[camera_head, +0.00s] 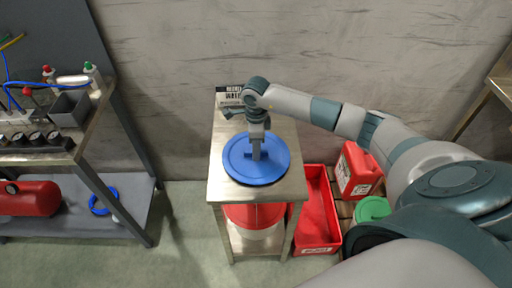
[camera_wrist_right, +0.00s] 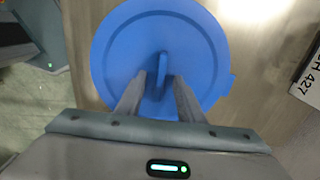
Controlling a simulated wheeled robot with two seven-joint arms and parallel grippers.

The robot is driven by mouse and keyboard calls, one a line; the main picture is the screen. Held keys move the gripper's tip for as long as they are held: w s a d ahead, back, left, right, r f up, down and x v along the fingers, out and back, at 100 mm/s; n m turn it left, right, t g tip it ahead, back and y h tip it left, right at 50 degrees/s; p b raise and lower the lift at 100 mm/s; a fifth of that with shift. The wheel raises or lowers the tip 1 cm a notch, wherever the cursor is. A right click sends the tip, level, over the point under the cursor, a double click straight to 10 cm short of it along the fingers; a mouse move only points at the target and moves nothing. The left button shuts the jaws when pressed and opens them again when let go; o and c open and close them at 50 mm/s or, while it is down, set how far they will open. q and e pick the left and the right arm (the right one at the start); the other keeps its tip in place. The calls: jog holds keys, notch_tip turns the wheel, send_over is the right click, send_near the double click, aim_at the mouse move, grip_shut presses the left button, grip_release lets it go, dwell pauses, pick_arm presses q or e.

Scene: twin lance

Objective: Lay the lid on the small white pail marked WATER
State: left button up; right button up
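A round blue lid (camera_head: 240,172) with an upright fin handle lies on the top of a small stand. It also shows in the right wrist view (camera_wrist_right: 115,55), flat over the wood-coloured surface. My right gripper (camera_head: 257,150) reaches down over the middle of the lid. In the right wrist view its two fingers (camera_wrist_right: 160,82) stand on either side of the handle (camera_wrist_right: 163,65), with a gap visible on each side. I cannot make out a small white pail marked WATER in either view. My left gripper is not in view.
The small stand (camera_head: 222,187) carries the lid, with a red and white container (camera_head: 255,216) beneath its top. A red tray (camera_head: 316,215), a red canister (camera_head: 357,170) and a green lid (camera_head: 372,209) are at right. A cluttered workbench (camera_head: 95,125) stands at left.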

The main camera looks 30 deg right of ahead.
grip_shut()
jog(key=shift+r+p, duration=1.65)
jog(key=shift+r, duration=1.35)
